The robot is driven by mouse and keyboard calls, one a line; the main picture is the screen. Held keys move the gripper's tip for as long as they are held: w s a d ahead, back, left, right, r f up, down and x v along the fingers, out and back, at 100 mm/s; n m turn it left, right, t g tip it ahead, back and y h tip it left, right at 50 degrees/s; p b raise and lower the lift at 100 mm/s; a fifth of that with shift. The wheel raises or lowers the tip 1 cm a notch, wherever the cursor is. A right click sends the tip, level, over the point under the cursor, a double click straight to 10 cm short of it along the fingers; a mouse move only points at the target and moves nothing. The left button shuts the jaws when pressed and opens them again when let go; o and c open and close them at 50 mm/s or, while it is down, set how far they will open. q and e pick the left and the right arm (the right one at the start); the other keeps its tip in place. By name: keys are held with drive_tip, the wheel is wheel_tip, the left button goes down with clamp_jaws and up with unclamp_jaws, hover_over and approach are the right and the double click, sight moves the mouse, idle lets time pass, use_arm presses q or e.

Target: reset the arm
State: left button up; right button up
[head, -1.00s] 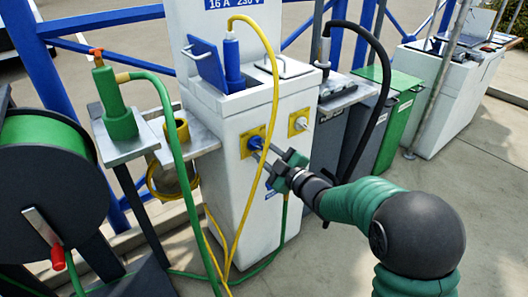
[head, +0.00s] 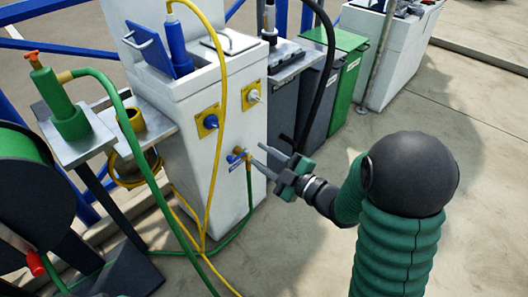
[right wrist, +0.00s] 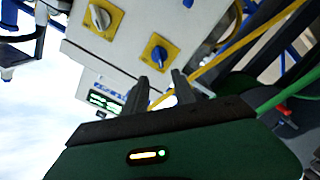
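My right gripper (head: 258,156) is open and empty in front of the white pedestal (head: 222,190). Its two fingers stand apart, also in the right wrist view (right wrist: 160,88). In the head view its tips lie close to a brass tap with a blue lever (head: 238,158); I cannot tell if they touch. Above are a blue knob (head: 209,122) and a white knob (head: 253,95) on yellow plates, both clear of the fingers. These knobs also show in the right wrist view, the blue one (right wrist: 158,53) nearer the fingers. My left gripper is not in view.
A blue plug (head: 177,48) with a yellow cable stands in the pedestal top. A green hose (head: 150,150) and a hose reel (head: 30,190) are at left. Dark and green bins (head: 345,75) stand behind. Paving at right (head: 460,130) is clear.

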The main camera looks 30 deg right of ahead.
drive_tip(key=shift+s+d, duration=0.1)
drive_tip(key=shift+s, duration=0.1)
drive_tip(key=shift+f, duration=0.1)
wheel_tip(320, 180, down, 10)
drive_tip(key=s+m+g+h+p, duration=0.2)
drive_tip(key=m+g+h, duration=0.5)
drive_tip(key=m, duration=0.2)
drive_tip(key=s+a+m+g+p, duration=0.2)
drive_tip(key=s+a+g, duration=0.15)
drive_tip(key=s, duration=0.35)
drive_tip(key=s+a+m+g+p, duration=0.2)
drive_tip(key=s+a+g, duration=0.15)
drive_tip(key=s, duration=0.25)
wheel_tip(320, 180, up, 34)
drive_tip(key=d+p, duration=0.1)
drive_tip(key=p, duration=3.3)
drive_tip(key=shift+d+r+y+p, duration=0.15)
drive_tip(key=shift+r+y+p, duration=0.05)
drive_tip(key=shift+y+p, duration=0.2)
